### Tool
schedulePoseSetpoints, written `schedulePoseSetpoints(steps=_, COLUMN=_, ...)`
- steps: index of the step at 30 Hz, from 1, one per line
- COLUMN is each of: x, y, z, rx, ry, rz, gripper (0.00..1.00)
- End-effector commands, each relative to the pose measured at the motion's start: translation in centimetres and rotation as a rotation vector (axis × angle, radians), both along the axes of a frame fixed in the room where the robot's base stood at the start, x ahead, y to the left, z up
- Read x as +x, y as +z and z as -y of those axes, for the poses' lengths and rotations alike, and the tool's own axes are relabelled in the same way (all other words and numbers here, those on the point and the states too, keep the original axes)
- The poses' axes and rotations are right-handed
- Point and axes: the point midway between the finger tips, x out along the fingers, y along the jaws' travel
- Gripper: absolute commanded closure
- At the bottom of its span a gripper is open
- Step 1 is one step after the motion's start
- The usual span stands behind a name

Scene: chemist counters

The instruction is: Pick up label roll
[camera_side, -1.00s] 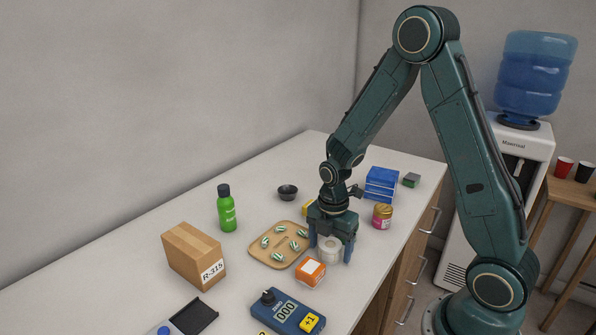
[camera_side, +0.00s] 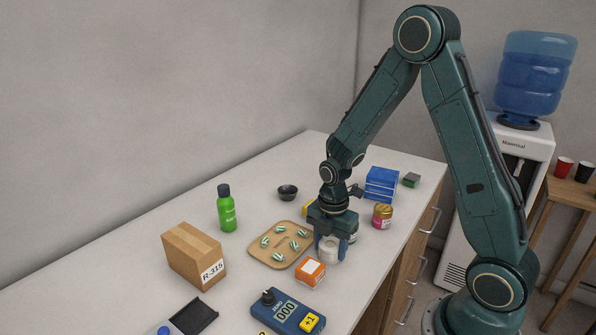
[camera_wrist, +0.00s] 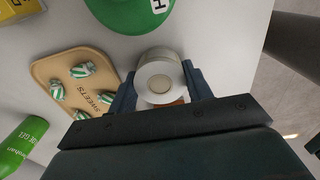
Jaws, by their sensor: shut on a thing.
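The label roll (camera_side: 328,249) is a small white cylinder standing on the counter, just right of the sweets tray. In the wrist view the label roll (camera_wrist: 159,82) shows its round end with a pale core, between my two fingers. My gripper (camera_side: 332,246) points down over it with its fingers closed on its sides. In the wrist view my gripper (camera_wrist: 160,92) has a finger against each side of the roll. The roll appears to be resting on the counter; I see no clear gap under it.
A tan tray (camera_side: 257,254) of striped sweets lies just left, and an orange box (camera_side: 310,271) stands close in front. A pink-labelled jar (camera_side: 382,216) and blue boxes (camera_side: 381,184) stand behind right. A green bottle (camera_side: 227,209), cardboard box (camera_side: 190,250) and blue counter device (camera_side: 285,312) stand farther off.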

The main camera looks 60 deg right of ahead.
Motion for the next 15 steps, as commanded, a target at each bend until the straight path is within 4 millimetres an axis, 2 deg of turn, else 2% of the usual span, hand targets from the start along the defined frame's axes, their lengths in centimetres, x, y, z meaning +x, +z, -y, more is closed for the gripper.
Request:
schedulePoseSetpoints(steps=8, x=0.1, y=1.3, z=0.0, rx=-0.001, ry=0.0, rz=0.003, gripper=0.74)
schedulePoseSetpoints(steps=15, x=0.2, y=4.3, z=0.0, rx=-0.002, ry=0.0, rz=0.007, gripper=0.74)
